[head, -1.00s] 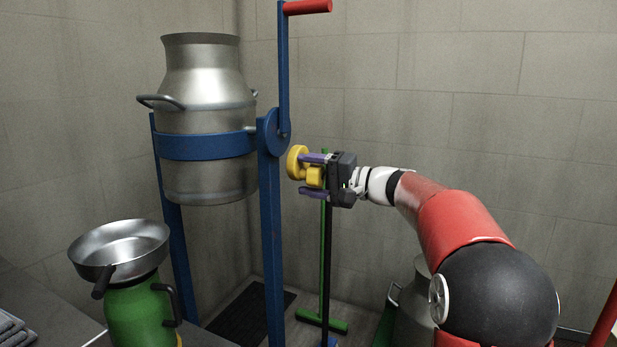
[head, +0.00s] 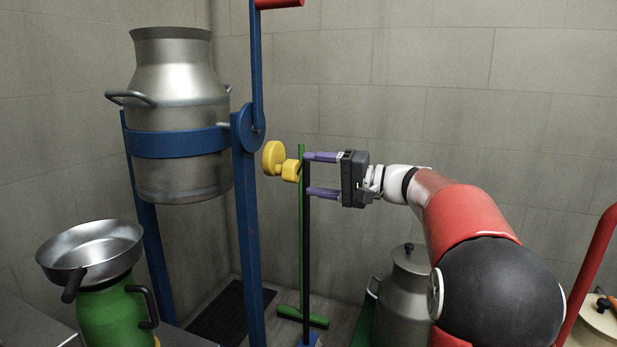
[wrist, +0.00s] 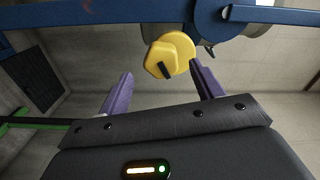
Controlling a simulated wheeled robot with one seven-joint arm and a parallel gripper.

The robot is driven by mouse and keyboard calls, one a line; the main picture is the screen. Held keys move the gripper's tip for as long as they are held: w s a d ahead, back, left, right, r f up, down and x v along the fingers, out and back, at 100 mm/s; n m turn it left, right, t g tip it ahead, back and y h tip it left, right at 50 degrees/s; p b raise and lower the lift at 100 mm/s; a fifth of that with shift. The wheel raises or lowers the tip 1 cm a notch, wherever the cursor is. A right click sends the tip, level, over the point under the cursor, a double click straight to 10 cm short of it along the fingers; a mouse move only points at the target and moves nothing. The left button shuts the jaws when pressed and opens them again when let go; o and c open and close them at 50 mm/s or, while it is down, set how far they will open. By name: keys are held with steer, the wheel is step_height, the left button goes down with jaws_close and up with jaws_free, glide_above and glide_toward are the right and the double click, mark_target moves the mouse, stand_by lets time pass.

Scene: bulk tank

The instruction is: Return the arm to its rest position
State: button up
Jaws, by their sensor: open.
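My gripper (head: 322,175) is open and empty, its purple fingers spread and pointing left in the head view. A yellow knob (head: 275,161) stands just left of the fingertips, apart from them, beside the blue frame (head: 250,230). In the wrist view the yellow knob (wrist: 170,54) shows beyond and between the two fingers (wrist: 160,88). My arm reaches in from the lower right, bent at the elbow. No marker of the rest position is visible.
A metal milk can (head: 175,110) hangs in the blue frame, with a red-handled crank above. Green and black poles (head: 303,250) stand behind the gripper. A lidded can (head: 405,300) stands beside my arm.

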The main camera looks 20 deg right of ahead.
steer(key=s+a+f+n+g+h+p, duration=0.1)
steer(key=s+a+f+g+h+p, duration=0.15)
steer(key=s+a, duration=0.35)
steer(key=s+a+f+g+h+p, duration=0.15)
steer(key=s+a+f+h, duration=0.3)
steer(key=s, duration=0.45)
steer(key=s+d+f+n+h+p, duration=0.1)
steer(key=s+d+f+h, duration=0.2)
steer(key=s, duration=0.6)
steer(key=s+d+f+n+g+h+p, duration=0.1)
steer(key=s+f+h, duration=0.3)
steer(key=s, duration=0.5)
steer(key=shift+s+d+f+n+h+p, duration=0.3)
steer(key=shift+s+d+f+n+p, duration=0.1)
steer(key=shift+d+f+n+p, duration=0.4)
steer(key=shift+a+r, duration=0.1)
